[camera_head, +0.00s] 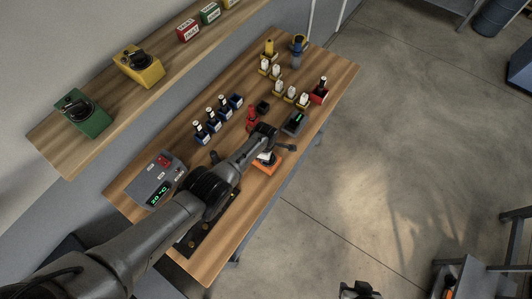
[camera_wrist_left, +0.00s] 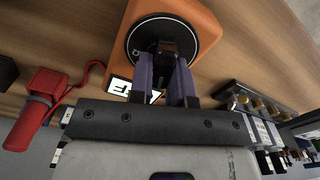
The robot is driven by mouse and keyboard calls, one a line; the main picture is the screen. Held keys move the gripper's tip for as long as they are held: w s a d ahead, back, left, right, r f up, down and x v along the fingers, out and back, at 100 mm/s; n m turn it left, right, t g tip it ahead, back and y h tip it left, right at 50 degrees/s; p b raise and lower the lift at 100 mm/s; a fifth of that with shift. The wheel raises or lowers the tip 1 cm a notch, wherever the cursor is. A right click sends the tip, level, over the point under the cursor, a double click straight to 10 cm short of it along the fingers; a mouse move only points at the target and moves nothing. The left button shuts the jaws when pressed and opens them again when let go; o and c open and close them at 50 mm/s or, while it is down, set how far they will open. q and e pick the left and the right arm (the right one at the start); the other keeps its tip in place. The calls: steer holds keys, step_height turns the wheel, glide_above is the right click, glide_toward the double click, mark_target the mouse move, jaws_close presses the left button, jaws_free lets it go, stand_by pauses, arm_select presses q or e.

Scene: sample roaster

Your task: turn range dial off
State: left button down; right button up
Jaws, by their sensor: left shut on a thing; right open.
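The range dial is a black knob (camera_wrist_left: 166,44) on an orange box (camera_wrist_left: 205,18) in the left wrist view. A white label on the box is partly hidden by a finger. The orange box (camera_head: 270,167) stands near the table's front edge in the head view, its top largely covered by my left arm. My left gripper (camera_wrist_left: 166,72) has its two purple-padded fingers on either side of the knob and is shut on it. The knob's pointer setting cannot be read. My right gripper (camera_head: 360,290) is open and empty over the floor at the bottom, away from the table.
A grey unit (camera_head: 160,180) with a green readout stands at the table's left. A red handled tool (camera_wrist_left: 40,95) with a cord lies beside the orange box. Bottles in blue holders (camera_head: 213,120) stand behind. Green (camera_head: 82,114) and yellow (camera_head: 138,66) dial boxes sit on the shelf.

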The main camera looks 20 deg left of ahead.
arm_select(q)
steer(key=n, duration=0.4)
steer(key=shift+s+p, duration=0.2)
steer(key=shift+p, duration=0.1)
steer(key=shift+s+d+n, duration=0.1)
steer(key=shift+n, duration=2)
steer(key=c, duration=1.1)
jaws_free()
steer(key=shift+o, duration=0.2)
step_height(320, 180, up, 6)
steer(key=p, duration=0.4)
steer(key=shift+f, duration=0.2)
step_height(320, 180, up, 8)
steer(key=p, duration=0.1)
steer(key=shift+p, duration=0.3)
